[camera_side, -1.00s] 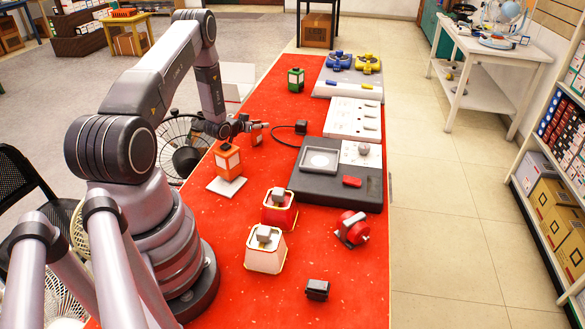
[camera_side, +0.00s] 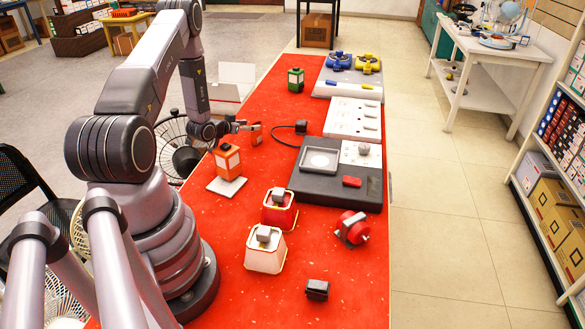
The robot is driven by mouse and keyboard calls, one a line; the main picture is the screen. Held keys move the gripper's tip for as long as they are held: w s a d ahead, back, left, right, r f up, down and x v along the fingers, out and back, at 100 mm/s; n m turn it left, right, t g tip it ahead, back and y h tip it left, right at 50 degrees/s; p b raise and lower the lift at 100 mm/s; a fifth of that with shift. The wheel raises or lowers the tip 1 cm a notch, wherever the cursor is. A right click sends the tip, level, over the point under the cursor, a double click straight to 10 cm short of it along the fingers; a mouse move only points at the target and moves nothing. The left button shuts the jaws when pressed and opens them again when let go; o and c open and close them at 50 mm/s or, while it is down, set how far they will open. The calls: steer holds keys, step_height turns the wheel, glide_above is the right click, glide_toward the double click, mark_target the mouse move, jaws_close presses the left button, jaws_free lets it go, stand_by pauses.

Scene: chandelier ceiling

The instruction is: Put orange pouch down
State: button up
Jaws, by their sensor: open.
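The orange pouch (camera_side: 228,164) is a small upright orange block with a white panel and a dark top. It stands on a white square plate (camera_side: 226,187) at the left side of the red table. My gripper (camera_side: 252,131) is just behind and above the pouch, pointing to the right, with its fingers apart and nothing between them. It appears clear of the pouch.
A black station with a grey tray (camera_side: 320,160) stands to the right. White panels (camera_side: 353,118) lie behind it. A green block (camera_side: 296,79) is farther back. Red (camera_side: 279,212) and white (camera_side: 265,252) containers and a red reel (camera_side: 352,229) are in front.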

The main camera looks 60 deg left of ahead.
steer(key=v, duration=0.6)
steer(key=w+d+r+m+g, duration=0.1)
steer(key=w+d+r, duration=0.2)
steer(key=r, duration=0.4)
steer(key=w+d+r+m+g, duration=0.1)
steer(key=w+d+r+m, duration=0.1)
steer(key=w+r, duration=0.3)
steer(key=s+d+r+g+h, duration=0.1)
steer(key=s+d+r+g, duration=0.15)
steer(key=d+r, duration=0.85)
steer(key=s+d+r+h, duration=0.1)
steer(key=s+d+r, duration=0.2)
steer(key=s+d, duration=0.2)
steer(key=s+d+r+m+g+h, duration=0.1)
steer(key=s+d+r, duration=0.2)
steer(key=s+d, duration=0.3)
steer(key=s+d+r+g+h, duration=0.1)
steer(key=s+d+r+h, duration=0.1)
steer(key=s+d, duration=0.4)
steer(key=s+r, duration=0.1)
steer(key=s, duration=0.3)
steer(key=shift+s+d, duration=0.25)
steer(key=shift+s, duration=0.15)
